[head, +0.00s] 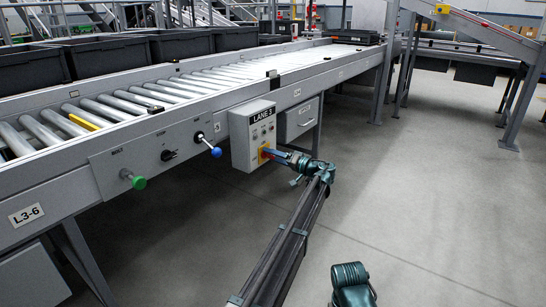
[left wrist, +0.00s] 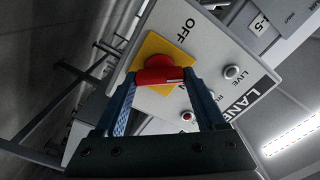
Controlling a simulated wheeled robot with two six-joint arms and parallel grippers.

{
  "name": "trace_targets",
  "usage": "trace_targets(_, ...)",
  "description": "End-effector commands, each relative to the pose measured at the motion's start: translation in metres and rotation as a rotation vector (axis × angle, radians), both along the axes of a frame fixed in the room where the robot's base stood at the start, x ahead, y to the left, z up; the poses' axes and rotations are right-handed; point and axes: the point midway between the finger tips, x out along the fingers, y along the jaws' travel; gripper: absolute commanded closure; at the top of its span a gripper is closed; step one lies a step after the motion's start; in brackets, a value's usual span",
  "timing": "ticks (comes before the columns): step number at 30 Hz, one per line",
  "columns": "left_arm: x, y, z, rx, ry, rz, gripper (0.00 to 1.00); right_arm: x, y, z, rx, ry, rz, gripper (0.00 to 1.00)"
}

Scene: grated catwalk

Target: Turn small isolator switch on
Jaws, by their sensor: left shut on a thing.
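The small isolator switch is a red knob (left wrist: 160,74) on a yellow plate (left wrist: 148,48) in the left wrist view. The yellow plate also shows in the head view (head: 262,159), low on the grey LANE 3 box (head: 240,146). My left gripper (head: 272,154) reaches the switch from the right. Its two fingers (left wrist: 162,84) are shut on the red knob, one on each side. A white mark shows near the knob's right end. The word OFF is readable beside the plate; another label by the right finger is mostly hidden.
A roller conveyor (head: 150,92) runs behind the box. Left of the box, its side panel carries a blue-ball lever (head: 215,152), a black switch (head: 168,155) and a green knob (head: 137,182). Grey crates (head: 110,60) stand behind. The floor at right is clear.

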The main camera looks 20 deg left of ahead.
Motion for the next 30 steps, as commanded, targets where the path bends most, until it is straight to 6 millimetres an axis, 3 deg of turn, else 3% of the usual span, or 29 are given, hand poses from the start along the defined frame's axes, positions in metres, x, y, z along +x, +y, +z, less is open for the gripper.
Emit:
trace_targets(15,0.0005,-0.0015,-0.0016,0.152,0.42,-0.001,0.83,0.0,0.0,-0.0014,0.0,0.0,0.0,0.25)
trace_targets(30,0.0006,-0.0017,-0.0023,0.221,0.613,-0.001,0.83,0.0,0.0,-0.0019,0.0,0.0,0.0,0.25)
